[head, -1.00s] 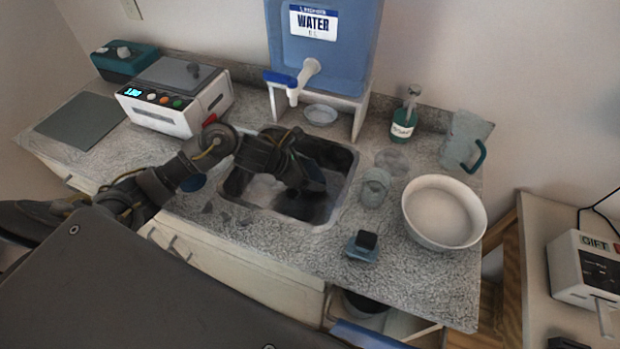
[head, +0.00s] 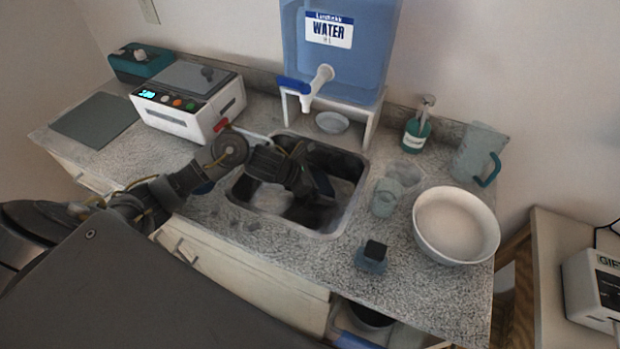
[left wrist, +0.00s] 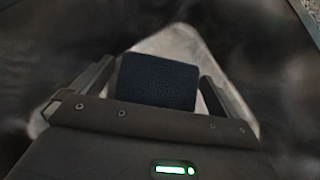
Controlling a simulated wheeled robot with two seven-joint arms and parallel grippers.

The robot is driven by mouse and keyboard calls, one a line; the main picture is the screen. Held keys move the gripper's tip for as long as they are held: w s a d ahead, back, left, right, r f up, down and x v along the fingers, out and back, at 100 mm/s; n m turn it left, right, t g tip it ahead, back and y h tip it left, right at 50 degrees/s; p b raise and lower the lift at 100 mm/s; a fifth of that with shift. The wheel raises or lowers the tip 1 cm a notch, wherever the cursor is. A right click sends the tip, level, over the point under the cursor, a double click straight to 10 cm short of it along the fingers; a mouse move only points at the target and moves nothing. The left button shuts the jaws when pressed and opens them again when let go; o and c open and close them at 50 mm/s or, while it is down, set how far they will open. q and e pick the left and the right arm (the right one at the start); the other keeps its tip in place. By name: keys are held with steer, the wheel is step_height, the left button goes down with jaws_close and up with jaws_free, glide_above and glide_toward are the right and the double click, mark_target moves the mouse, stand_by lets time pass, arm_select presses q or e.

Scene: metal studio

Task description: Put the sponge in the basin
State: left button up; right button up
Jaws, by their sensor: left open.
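The sink basin (head: 352,207) is a steel-rimmed recess in the speckled counter. My left gripper (head: 318,190) reaches down into it, near its middle. A dark blue block, which looks like the sponge (left wrist: 157,82), lies between its two open fingers (left wrist: 155,95) in the left wrist view, with a narrow gap on each side. In the head view a dark blue slab (head: 323,183) shows at the gripper's tip. Whether the block touches the sink floor is unclear. My right gripper is not in view.
A white bowl (head: 457,192), clear cups (head: 385,197) and a small blue item with a black top (head: 373,257) stand right of the sink. A water tank (head: 345,55) on a stand, a soap bottle (head: 416,130) and a jug (head: 478,152) are behind.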

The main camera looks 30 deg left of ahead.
arm_select(q)
steer(key=v, duration=1.2)
steer(key=shift+b, duration=0.45)
steer(key=shift+r, duration=0.15)
